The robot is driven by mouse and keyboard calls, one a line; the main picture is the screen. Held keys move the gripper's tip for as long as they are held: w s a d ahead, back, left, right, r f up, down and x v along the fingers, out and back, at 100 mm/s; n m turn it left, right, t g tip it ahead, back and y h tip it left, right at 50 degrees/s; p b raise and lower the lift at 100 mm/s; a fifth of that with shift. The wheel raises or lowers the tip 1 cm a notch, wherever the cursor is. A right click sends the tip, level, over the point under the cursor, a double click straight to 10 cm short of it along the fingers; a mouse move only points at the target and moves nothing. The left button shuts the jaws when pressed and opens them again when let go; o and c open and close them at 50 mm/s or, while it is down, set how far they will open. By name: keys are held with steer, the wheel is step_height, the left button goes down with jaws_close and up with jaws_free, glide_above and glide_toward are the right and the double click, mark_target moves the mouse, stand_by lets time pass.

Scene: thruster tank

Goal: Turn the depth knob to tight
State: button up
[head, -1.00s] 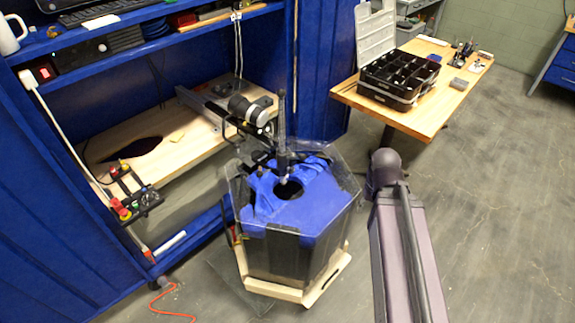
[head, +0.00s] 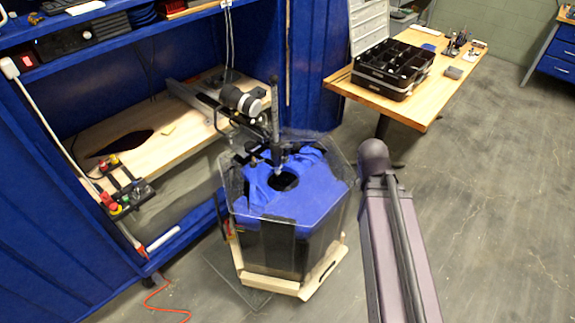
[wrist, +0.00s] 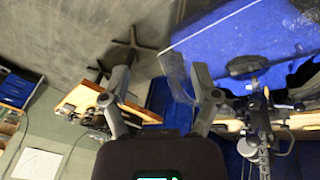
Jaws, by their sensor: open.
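The hexagonal clear tank (head: 285,247) with a blue cover (head: 310,197) stands on the floor in the middle of the head view. A dark upright rod with a clamp and motor assembly (head: 245,103) stands over the round hole in the cover. I cannot make out which part is the depth knob. My gripper (wrist: 160,88) is open and empty in the wrist view. The blue tank cover (wrist: 240,45) and the rod assembly (wrist: 262,125) are to its right there, apart from the fingers. The head view does not show my gripper.
A control box (head: 122,187) with red and green buttons is at the left, by the blue bench frame. A wooden table (head: 418,105) with a black organizer case (head: 396,68) stands behind my arm. A red cable lies on the floor. The floor at right is clear.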

steer(key=w+n+t+b, duration=1.4)
steer(key=w+n+b, duration=0.1)
steer(key=w+n, duration=0.15)
steer(key=n+g+y+b, duration=0.5)
steer(key=n+y+b, duration=0.95)
steer(key=n, duration=1.35)
glide_toward(287, 161)
steer(key=d, duration=0.2)
steer(key=d+y+p, duration=0.1)
steer(key=shift+s+d, duration=0.35)
steer(key=shift+s, duration=0.05)
steer(key=shift+s+a+f+n+g+y, duration=0.2)
steer(key=shift+s+f+n+g+y, duration=0.1)
steer(key=shift+g, duration=0.2)
steer(key=shift+w, duration=0.15)
steer(key=shift+x, duration=6.8)
